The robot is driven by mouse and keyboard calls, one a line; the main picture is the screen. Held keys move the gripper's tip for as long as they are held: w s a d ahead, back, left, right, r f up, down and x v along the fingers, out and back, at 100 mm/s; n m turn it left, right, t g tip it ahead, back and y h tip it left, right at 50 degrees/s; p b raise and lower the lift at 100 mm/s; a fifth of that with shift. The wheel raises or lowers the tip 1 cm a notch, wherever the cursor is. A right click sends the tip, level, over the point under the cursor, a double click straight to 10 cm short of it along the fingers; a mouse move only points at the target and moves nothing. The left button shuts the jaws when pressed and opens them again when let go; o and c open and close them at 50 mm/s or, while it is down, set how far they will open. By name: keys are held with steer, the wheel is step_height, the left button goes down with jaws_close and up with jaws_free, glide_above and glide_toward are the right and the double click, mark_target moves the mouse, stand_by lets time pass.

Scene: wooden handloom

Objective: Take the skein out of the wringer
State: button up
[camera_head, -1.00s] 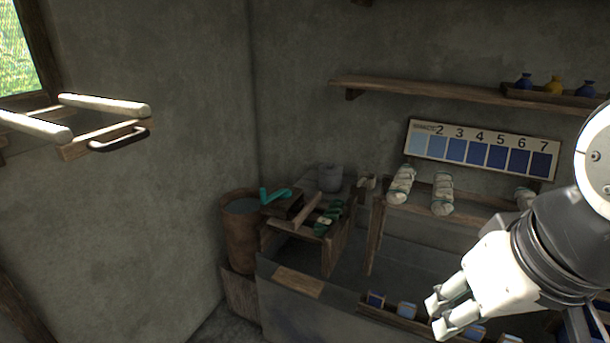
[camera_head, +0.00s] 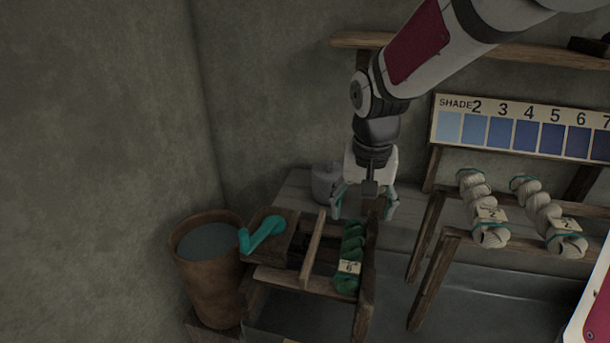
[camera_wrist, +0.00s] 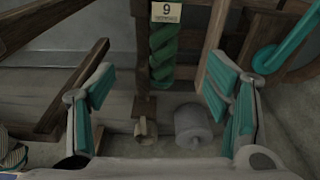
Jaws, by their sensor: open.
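The skein (camera_head: 350,258) is twisted dark green yarn with a pale tag. It lies along the right part of the wooden wringer (camera_head: 310,247), which has a teal crank (camera_head: 262,235) on its left. My gripper (camera_head: 364,207) is open and empty, pointing down just above and behind the skein's far end. The skein's far end meets a wooden post there.
A brown bucket (camera_head: 180,262) of water stands left of the wringer. A grey pot (camera_head: 324,184) sits behind it, close to my gripper. To the right, pale skeins (camera_head: 478,205) hang on a wooden rack (camera_head: 430,235) below a numbered blue shade chart (camera_head: 520,128).

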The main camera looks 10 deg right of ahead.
step_height(320, 180, down, 4)
steer(key=w, duration=0.3)
steer(key=b, duration=0.2)
glide_above(352, 248)
steer(key=s, duration=0.1)
steer(key=f, duration=0.7)
steer(key=shift+a, duration=0.3)
steer(key=shift+w+d+f+b, duration=0.15)
steer(key=shift+w+f, duration=0.05)
steer(key=shift+f, duration=0.8)
steer(key=shift+w+d+f+b, duration=0.1)
steer(key=shift+w+f+b, duration=0.1)
steer(key=shift+f, duration=0.85)
steer(key=shift+w+d+f+b, duration=0.15)
steer(key=shift+w+f, duration=0.05)
steer(key=shift+f, duration=0.8)
steer(key=c, duration=1.4)
